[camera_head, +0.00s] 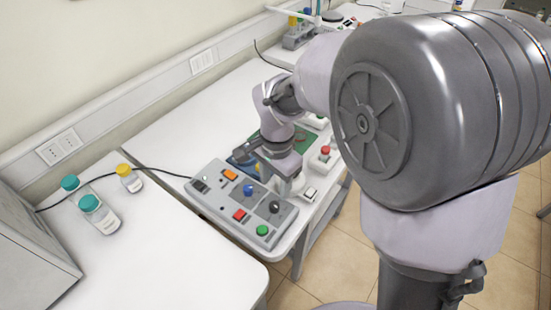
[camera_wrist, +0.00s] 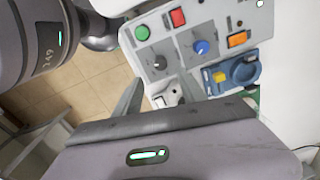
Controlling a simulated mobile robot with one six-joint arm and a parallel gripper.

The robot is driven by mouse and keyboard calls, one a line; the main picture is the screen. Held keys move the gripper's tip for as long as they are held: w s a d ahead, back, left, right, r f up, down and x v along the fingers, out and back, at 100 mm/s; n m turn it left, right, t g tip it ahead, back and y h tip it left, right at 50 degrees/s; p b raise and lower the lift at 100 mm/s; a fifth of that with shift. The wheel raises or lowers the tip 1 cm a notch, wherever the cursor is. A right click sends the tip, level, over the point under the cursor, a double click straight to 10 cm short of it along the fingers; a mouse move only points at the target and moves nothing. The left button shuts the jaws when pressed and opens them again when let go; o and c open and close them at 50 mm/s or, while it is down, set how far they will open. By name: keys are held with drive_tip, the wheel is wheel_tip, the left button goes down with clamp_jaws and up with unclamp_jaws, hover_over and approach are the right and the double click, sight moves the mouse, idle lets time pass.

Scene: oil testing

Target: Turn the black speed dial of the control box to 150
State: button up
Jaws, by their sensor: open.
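The grey control box (camera_head: 217,203) lies on the white bench in the head view. It carries a black dial (camera_head: 275,207), a blue dial (camera_head: 249,190), an orange switch, a red button and a green button. In the wrist view the black dial (camera_wrist: 160,63) is clear between the green button (camera_wrist: 142,33) and the blue dial (camera_wrist: 201,47). Its pointer setting is too small to read. My gripper (camera_head: 272,170) is open and empty, above the bench by the box's far right side, apart from the black dial.
A blue device (camera_wrist: 221,80) with a yellow part sits beside the box. A small white device (camera_head: 309,192) with a dark top stands right of it. Bottles with teal and yellow caps (camera_head: 124,170) stand at the left. A black cable runs from the box to the left.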

wheel_tip(320, 180, up, 8)
drive_tip(key=p, duration=0.1)
drive_tip(key=shift+p, duration=0.4)
drive_tip(key=shift+s+d, duration=0.1)
drive_tip(key=shift+d, duration=0.05)
drive_tip(key=s+d+n+t+y+b, duration=0.1)
drive_tip(key=s+d+b, duration=0.3)
drive_tip(key=s, duration=0.4)
drive_tip(key=s+d+n+t+b, duration=0.4)
drive_tip(key=s+b, duration=0.1)
drive_tip(key=s, duration=0.3)
drive_tip(key=shift+s+d+f+t+y, duration=0.15)
drive_tip(key=shift+s+f+t+y, duration=0.15)
drive_tip(key=shift+s+f+y, duration=0.1)
idle(0.4)
